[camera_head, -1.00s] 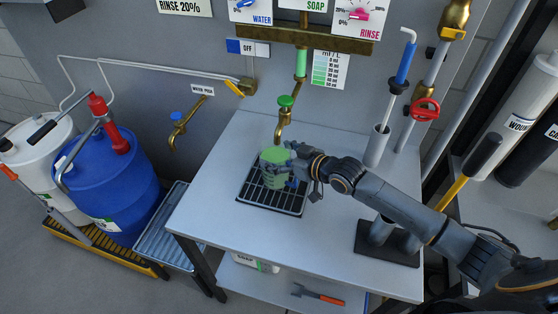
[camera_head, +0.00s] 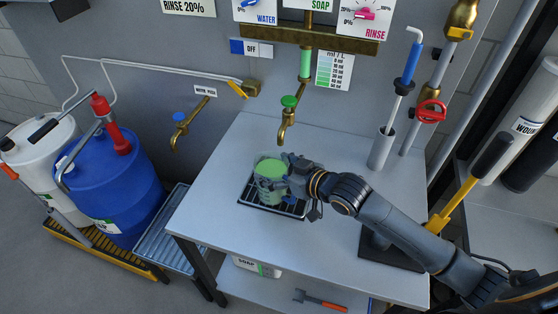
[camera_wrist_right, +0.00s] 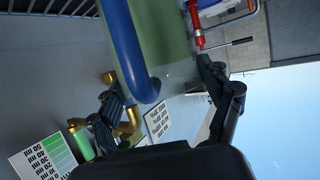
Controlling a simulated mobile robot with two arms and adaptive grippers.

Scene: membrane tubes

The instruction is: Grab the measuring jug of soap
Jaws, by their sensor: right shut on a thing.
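The measuring jug (camera_head: 269,182) is clear with green soap inside. It is upright, over the black drip grate (camera_head: 245,191) on the grey table. My right gripper (camera_head: 290,180) comes from the right and is shut on the jug at its handle side. In the right wrist view the jug (camera_wrist_right: 163,40) shows as a green body with a thick blue handle between the fingers of my right gripper (camera_wrist_right: 165,98). The brass soap tap (camera_head: 283,130) with its green knob stands behind the jug, apart from it. My left gripper is not in view.
A grey holder (camera_head: 381,148) with a blue-handled tool stands at the table's back right. A dark stand (camera_head: 375,252) is partly hidden under my right arm. Blue (camera_head: 115,190) and white (camera_head: 40,150) drums stand at the left. The table's left front is clear.

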